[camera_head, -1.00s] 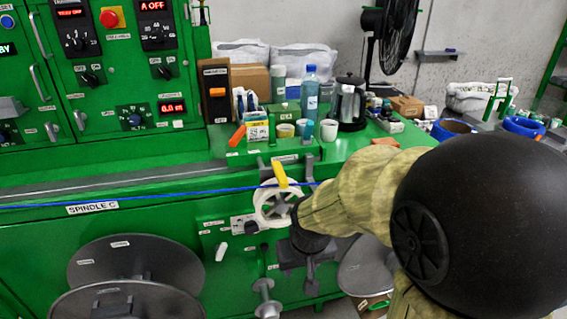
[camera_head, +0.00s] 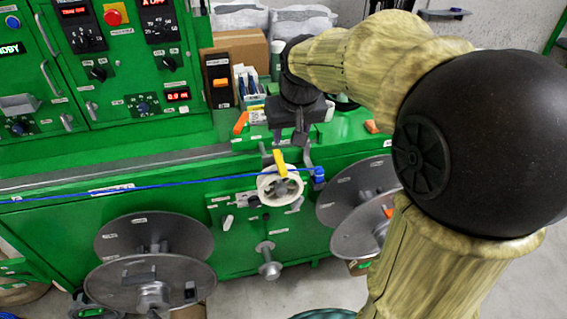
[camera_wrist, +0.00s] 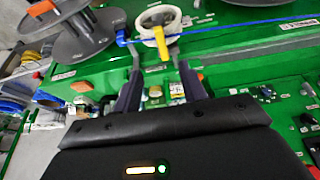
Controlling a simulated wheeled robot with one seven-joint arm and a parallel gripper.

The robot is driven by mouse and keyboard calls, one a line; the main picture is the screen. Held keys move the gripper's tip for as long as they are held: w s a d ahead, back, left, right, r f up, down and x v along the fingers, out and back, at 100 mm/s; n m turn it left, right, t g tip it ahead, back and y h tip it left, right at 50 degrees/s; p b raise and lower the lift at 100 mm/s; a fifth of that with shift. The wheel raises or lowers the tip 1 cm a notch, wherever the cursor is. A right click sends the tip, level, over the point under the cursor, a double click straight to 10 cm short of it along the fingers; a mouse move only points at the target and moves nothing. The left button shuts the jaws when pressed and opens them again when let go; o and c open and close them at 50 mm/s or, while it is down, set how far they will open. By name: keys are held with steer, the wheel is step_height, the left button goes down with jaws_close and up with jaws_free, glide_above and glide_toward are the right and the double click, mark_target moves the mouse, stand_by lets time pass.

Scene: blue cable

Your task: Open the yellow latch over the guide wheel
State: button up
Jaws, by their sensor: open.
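The yellow latch (camera_head: 280,163) stands over the top of the white guide wheel (camera_head: 279,188) on the front of the green machine. The blue cable (camera_head: 180,183) runs across at the latch and wheel. My gripper (camera_head: 289,141) points down above the wheel, just above the latch. In the wrist view its two fingers are apart and empty, and the yellow latch (camera_wrist: 162,43) shows between their tips (camera_wrist: 155,55). The guide wheel (camera_wrist: 158,20) lies beyond them there. I cannot tell whether a finger touches the latch.
A blue clip (camera_head: 318,175) holds the cable right of the wheel. Large grey reels (camera_head: 150,285) hang below left, with more grey reels (camera_head: 345,195) at right. Boxes and small items stand on the green top behind my gripper. An orange-handled item (camera_head: 240,123) lies close by.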

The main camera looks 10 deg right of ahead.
mark_target(282, 168)
steer(key=shift+f, duration=0.15)
steer(key=b+x, duration=0.1)
steer(key=x, duration=1.6)
steer(key=shift+w, duration=0.1)
jaws_close()
